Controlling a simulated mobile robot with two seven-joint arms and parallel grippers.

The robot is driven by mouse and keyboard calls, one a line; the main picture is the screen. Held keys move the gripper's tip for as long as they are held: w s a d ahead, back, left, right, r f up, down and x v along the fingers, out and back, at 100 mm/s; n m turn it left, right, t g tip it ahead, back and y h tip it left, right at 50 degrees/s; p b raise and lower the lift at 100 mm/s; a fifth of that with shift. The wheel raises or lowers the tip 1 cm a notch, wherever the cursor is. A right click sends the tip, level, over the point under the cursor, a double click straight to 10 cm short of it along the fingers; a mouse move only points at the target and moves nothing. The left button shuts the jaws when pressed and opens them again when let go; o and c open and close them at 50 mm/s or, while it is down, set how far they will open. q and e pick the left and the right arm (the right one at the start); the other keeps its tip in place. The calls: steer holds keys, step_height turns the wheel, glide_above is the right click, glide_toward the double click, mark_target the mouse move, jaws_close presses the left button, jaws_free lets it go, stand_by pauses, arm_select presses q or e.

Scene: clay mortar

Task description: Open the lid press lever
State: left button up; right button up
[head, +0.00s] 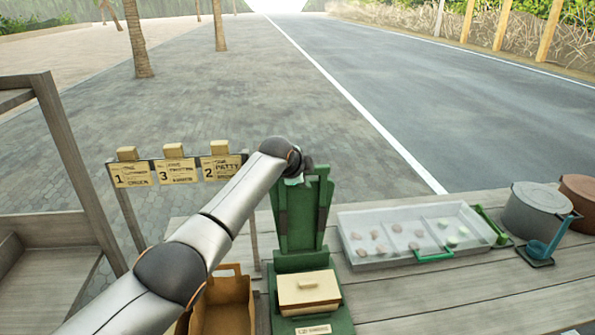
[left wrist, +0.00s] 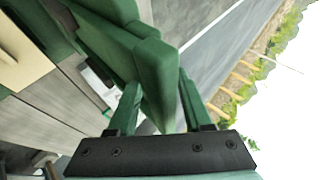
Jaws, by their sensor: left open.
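The green lid press (head: 300,262) stands on the wooden table, with its tall green upright lever part (head: 302,225) pointing up. A cream box with a lid (head: 308,288) sits on its base. My left arm reaches from the lower left to the top of the upright part, and its wrist hides most of the gripper in the head view. In the left wrist view my left gripper (left wrist: 160,92) is open, one finger on each side of the green lever bar (left wrist: 157,72). I cannot tell whether the fingers touch it. My right gripper is not in view.
A clear tray (head: 350,252) with several small pieces stands right of the press. Grey pot (head: 535,210), brown pot (head: 580,197) and blue ladle (head: 543,247) are further right. A brown basket (head: 225,300) is left of the press, below a sign rack (head: 175,168).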

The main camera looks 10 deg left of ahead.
arm_select(q)
steer(key=b+v, duration=0.1)
steer(key=v, duration=1.1)
steer(key=shift+s+a, duration=0.1)
steer(key=shift+s+f, duration=0.1)
steer(key=shift+f, duration=0.05)
